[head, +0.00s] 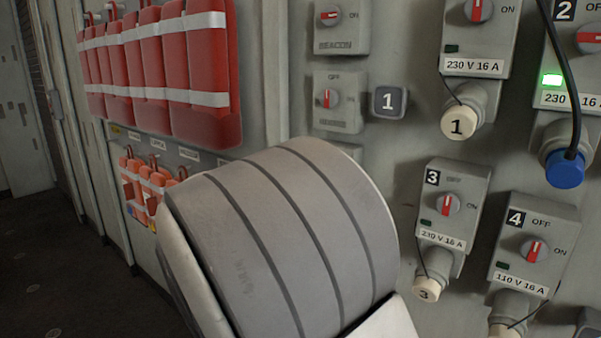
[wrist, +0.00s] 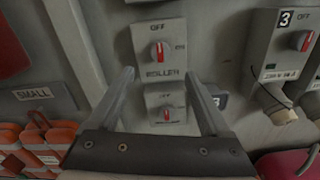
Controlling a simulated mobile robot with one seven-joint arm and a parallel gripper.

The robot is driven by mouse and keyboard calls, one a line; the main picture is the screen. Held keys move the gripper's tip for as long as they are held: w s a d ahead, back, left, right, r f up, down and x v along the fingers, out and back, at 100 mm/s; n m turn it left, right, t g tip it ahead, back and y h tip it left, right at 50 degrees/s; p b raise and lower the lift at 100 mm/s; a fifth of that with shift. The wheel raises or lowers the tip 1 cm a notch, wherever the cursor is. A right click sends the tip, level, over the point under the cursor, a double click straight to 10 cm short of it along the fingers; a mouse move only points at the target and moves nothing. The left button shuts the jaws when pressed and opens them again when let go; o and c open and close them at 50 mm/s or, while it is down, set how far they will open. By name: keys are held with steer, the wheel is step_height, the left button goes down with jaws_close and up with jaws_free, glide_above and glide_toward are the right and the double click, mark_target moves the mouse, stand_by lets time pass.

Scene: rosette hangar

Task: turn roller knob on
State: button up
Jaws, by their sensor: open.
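In the wrist view, the roller knob (wrist: 158,51) is a white round knob with a red mark on a grey box labelled ROLLER. Its red mark stands upright, towards OFF at the top; ON is at the right. My gripper (wrist: 158,72) is open, with one finger on each side below the knob and nothing between the fingertips that I can see held. The fingers appear apart from the knob. In the head view, my arm's large grey link covers the middle, and my gripper is hidden.
A similar knob box (wrist: 166,112) sits just below, between my fingers. Socket box 3 (wrist: 282,45) with a hanging cap is at the right. Red padded bags (head: 160,70) hang at the left. Socket box 4 (head: 535,245) and a blue plug (head: 565,170) are at the right.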

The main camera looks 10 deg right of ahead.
steer(key=x, duration=1.2)
steer(key=shift+p, duration=0.35)
jaws_close()
steer(key=shift+f, duration=0.1)
